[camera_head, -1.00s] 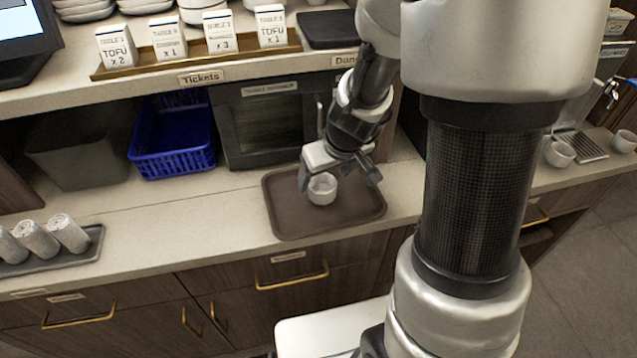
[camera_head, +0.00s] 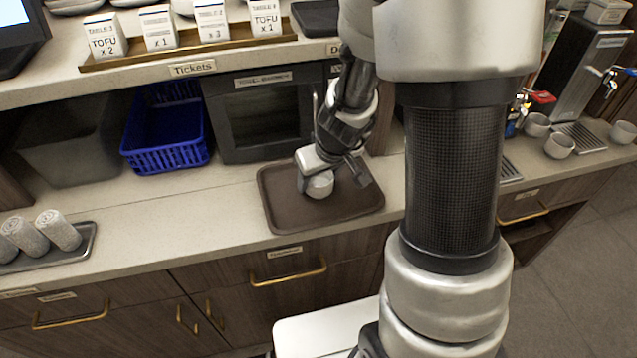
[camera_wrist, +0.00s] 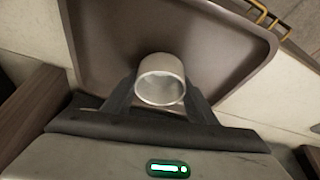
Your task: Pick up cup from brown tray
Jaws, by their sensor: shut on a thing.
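The cup (camera_head: 319,186) is small and pale grey, over the left part of the brown tray (camera_head: 343,206) on the counter. In the wrist view the cup (camera_wrist: 161,80) sits between the two dark fingers, its open mouth toward the camera, with the tray (camera_wrist: 228,55) behind it. My gripper (camera_head: 333,180) is shut on the cup, one finger on each side; it also shows in the wrist view (camera_wrist: 160,95). I cannot tell whether the cup's base touches the tray. My gripper hides part of the cup in the head view.
A blue basket (camera_head: 165,140) and a dark appliance (camera_head: 262,112) stand behind the tray. Rolled towels (camera_head: 58,230) lie on a grey tray at left. Tickets stand on the shelf (camera_head: 180,68) above. More cups (camera_head: 560,146) are at right. Counter left of the brown tray is clear.

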